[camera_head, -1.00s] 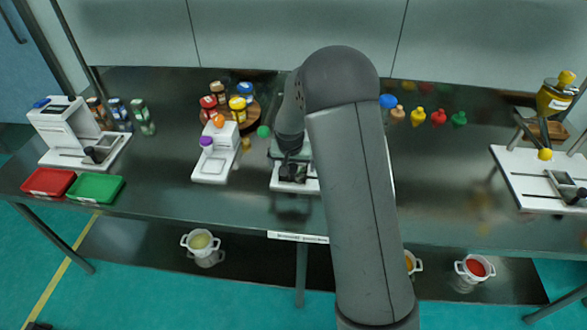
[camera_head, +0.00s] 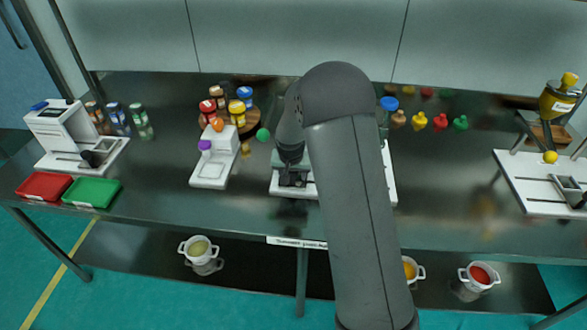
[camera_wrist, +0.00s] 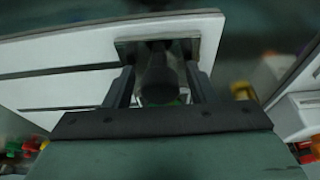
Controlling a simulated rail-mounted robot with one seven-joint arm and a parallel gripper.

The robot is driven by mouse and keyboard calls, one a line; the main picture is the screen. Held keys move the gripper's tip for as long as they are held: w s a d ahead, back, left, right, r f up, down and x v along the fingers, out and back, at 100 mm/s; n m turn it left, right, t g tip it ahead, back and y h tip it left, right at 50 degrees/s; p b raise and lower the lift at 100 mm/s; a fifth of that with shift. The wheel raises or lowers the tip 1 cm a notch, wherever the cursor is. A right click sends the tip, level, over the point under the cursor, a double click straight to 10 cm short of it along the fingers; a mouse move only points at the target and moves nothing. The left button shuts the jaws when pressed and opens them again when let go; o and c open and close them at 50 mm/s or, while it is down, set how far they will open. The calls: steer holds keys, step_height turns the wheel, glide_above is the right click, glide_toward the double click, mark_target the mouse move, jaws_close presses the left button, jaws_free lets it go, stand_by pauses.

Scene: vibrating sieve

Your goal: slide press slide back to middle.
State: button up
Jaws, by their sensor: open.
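The press is a white base plate (camera_head: 391,185) at the middle of the bench, mostly hidden behind my arm. In the wrist view the plate (camera_wrist: 60,57) has dark straight grooves. The slide (camera_wrist: 128,47) is a small grey metal block at the end of one groove, with a dark rounded handle (camera_wrist: 158,75) standing on it. My gripper (camera_head: 293,180) is low over the plate's left part. In the wrist view its open fingers (camera_wrist: 161,82) stand on both sides of the handle. I cannot tell whether they touch it.
A white device (camera_head: 212,172) with coloured bottles behind it stands to the left. Further left are another white device (camera_head: 60,125), a red tray (camera_head: 44,186) and a green tray (camera_head: 91,192). A white-plated station (camera_head: 515,175) stands far right. Bare bench lies between.

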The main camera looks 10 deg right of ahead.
steer(key=shift+d, duration=0.15)
steer(key=shift+s+d+b, duration=0.1)
steer(key=shift+s+d, duration=0.65)
steer(key=shift+d, duration=1.3)
steer(key=shift+s+d+b, duration=0.1)
steer(key=shift+s+d, duration=0.6)
steer(key=shift+d, duration=1.35)
steer(key=shift+s+d+b, duration=0.1)
steer(key=shift+s+d, duration=0.65)
steer(key=shift+d, duration=1.3)
steer(key=o, duration=1.1)
steer(key=p+v, duration=0.4)
steer(key=v, duration=0.5)
steer(key=shift+a, duration=0.1)
